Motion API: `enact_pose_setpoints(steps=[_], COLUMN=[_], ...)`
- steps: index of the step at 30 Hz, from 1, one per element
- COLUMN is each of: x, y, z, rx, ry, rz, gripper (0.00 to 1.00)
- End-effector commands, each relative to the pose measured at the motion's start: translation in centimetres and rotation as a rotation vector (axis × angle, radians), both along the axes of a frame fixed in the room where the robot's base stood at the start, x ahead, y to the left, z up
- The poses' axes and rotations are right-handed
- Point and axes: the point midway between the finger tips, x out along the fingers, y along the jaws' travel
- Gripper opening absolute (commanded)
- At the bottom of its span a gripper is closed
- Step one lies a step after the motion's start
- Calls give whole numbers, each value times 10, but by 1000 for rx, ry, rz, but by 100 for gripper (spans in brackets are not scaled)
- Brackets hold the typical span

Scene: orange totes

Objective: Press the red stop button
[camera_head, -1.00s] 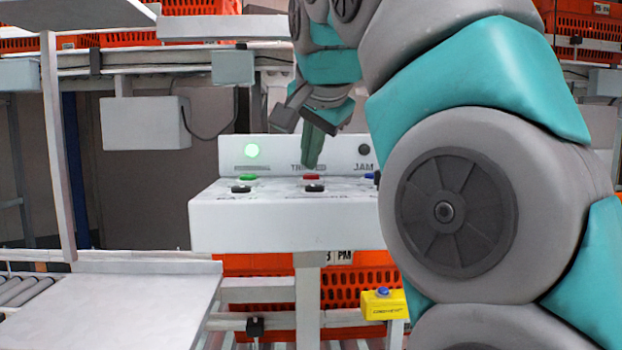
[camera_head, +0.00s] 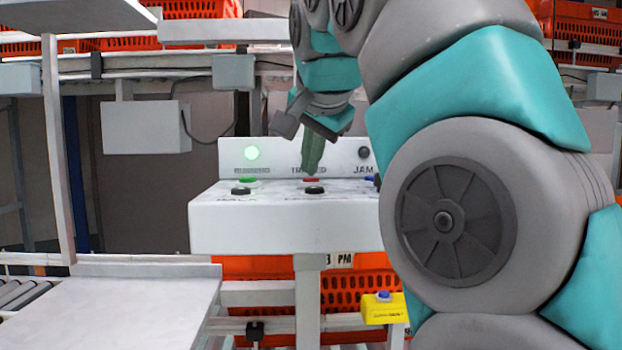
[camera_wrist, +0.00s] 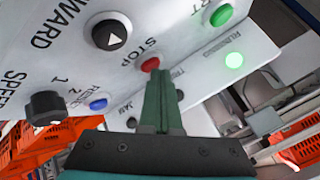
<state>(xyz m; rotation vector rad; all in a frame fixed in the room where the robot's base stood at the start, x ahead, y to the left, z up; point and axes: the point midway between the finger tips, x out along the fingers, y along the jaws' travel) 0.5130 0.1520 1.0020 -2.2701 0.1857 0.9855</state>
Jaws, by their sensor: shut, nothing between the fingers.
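The red stop button (camera_head: 311,179) sits in the middle of the white control panel (camera_head: 250,230), mostly covered by my fingertips in the head view. In the wrist view the red button (camera_wrist: 150,64) shows beside the word STOP. My gripper (camera_head: 310,170) points down with its green fingers shut and empty. In the wrist view the closed fingertips (camera_wrist: 153,76) are right at the button's edge. I cannot tell whether they touch or press it. The lamp (camera_head: 252,153) at the back left of the panel glows green.
A green button (camera_head: 247,180) and black buttons (camera_head: 240,191) are close by on the panel. A blue button (camera_wrist: 98,102) and a black knob (camera_wrist: 45,107) also show in the wrist view. A yellow box (camera_head: 384,308) with a blue button hangs below. Orange totes (camera_head: 370,285) stand behind.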

Motion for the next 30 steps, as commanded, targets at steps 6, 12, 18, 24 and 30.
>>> enact_pose_setpoints(steps=[6,12,18,24,30], x=[0,0,0,0,0], y=[0,0,0,0,1], z=[-3,-3,-1,9,15], rx=[0,0,0,0,0], ry=[1,1,1,3,2], rz=[0,0,0,0,1], gripper=[0,0,0,0,0])
